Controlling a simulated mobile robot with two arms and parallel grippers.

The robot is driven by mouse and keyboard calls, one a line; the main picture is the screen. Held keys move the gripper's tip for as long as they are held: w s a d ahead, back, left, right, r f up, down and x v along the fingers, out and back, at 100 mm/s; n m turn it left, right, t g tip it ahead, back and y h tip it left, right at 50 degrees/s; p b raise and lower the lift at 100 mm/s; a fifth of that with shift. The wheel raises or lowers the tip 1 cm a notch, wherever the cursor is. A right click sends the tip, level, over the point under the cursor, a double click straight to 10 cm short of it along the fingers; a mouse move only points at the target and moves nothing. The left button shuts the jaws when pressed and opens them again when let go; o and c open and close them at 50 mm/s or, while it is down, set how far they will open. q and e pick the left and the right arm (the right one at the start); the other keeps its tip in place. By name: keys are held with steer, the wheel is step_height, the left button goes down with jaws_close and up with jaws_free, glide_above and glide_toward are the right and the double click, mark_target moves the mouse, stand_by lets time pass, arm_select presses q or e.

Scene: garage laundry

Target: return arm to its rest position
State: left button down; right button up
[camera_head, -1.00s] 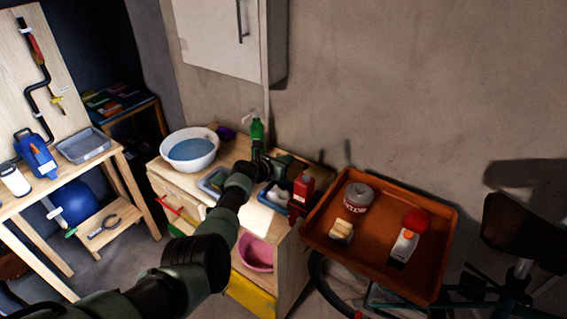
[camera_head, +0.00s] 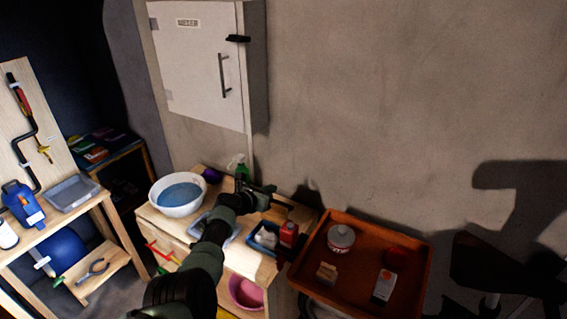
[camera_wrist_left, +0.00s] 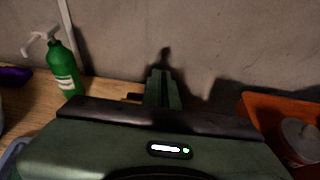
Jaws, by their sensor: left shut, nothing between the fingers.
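My left arm comes in from the bottom of the head view and reaches over the wooden cabinet. My left gripper (camera_head: 268,190) is above the cabinet's back right part, near the wall. In the left wrist view its fingers (camera_wrist_left: 163,88) are together and empty. A green pump bottle (camera_wrist_left: 63,70) stands to the left of the fingers there, apart from them. The same bottle is partly hidden behind my gripper in the head view. My right gripper is not in view.
The wooden cabinet holds a white basin (camera_head: 178,194) of blue water, a blue tray (camera_head: 262,241) and a red bottle (camera_head: 288,235). An orange tray (camera_head: 345,285) with a tin, a carton and other items stands to the right. A white wall cabinet (camera_head: 195,70) hangs above.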

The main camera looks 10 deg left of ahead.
arm_select(q)
steer(key=s+a+f+m+g, duration=0.1)
steer(key=s+f+m+g, duration=0.1)
steer(key=s+f+m, duration=0.35)
steer(key=s+a+f+m+g+y, duration=0.1)
steer(key=s+a+f+m, duration=0.1)
steer(key=s+m, duration=0.6)
steer(key=s+a+f+m+g, duration=0.15)
steer(key=s+f+m, duration=0.25)
steer(key=s, duration=0.5)
steer(key=s+d+r+m+g+y, duration=0.15)
steer(key=s+r+m, duration=0.45)
steer(key=s, duration=1.1)
steer(key=s+r+m+g+y, duration=0.1)
steer(key=s+m+g+y, duration=0.15)
steer(key=s+m, duration=1.1)
steer(key=s+f+n+g+b, duration=0.3)
steer(key=f+b, duration=0.5)
steer(key=f, duration=2.6)
steer(key=s+a+f+b, duration=0.1)
steer(key=s+f+b, duration=0.1)
steer(key=s+f, duration=0.7)
steer(key=s+a+f+b, duration=0.1)
steer(key=s+f+b, duration=0.2)
steer(key=s+f, duration=0.5)
step_height(320, 180, down, 5)
steer(key=shift+s+a, duration=0.3)
steer(key=shift+s, duration=0.05)
